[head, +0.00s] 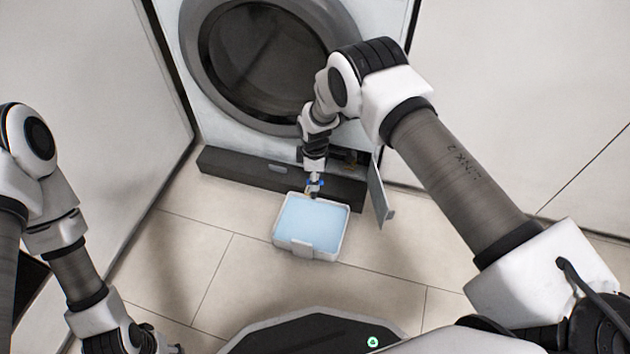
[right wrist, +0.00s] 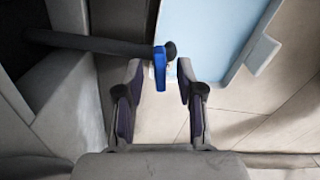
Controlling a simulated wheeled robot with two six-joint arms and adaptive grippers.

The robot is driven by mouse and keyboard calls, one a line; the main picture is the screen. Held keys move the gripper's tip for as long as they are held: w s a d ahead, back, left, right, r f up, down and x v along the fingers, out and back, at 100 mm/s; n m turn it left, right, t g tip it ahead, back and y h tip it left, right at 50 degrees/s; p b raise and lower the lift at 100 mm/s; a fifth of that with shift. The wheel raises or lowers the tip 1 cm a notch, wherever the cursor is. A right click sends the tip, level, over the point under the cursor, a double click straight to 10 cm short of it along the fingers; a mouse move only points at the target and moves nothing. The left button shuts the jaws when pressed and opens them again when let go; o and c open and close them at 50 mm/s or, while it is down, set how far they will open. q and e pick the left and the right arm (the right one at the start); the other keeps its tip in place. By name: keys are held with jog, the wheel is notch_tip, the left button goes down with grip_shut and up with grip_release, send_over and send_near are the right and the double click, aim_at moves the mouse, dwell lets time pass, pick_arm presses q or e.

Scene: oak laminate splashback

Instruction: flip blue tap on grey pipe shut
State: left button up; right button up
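The blue tap (right wrist: 160,70) sits near the end of the dark grey pipe (right wrist: 95,43) in the right wrist view. Its lever points across the pipe there, toward my gripper. My right gripper (right wrist: 157,85) is open, with one finger on each side of the lever and gaps showing between. In the head view the tap (head: 317,183) is a small blue spot at my right gripper (head: 313,188), above the tray's back edge. Most of the pipe is hidden there. My left gripper (head: 150,345) is at the bottom left, cut off by the frame edge.
A white tray (head: 292,247) of pale blue liquid stands on the tiled floor below the tap. The washing machine (head: 190,50) has an open flap (head: 380,192) right of my right gripper. A dark plinth (head: 235,168) runs along its base. Floor left of the tray is clear.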

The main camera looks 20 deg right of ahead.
jog(key=shift+r, duration=0.1)
grip_shut()
jog(key=shift+r+m+p, duration=0.15)
jog(key=shift+m+p, duration=0.4)
jog(key=shift+m, duration=0.85)
grip_release()
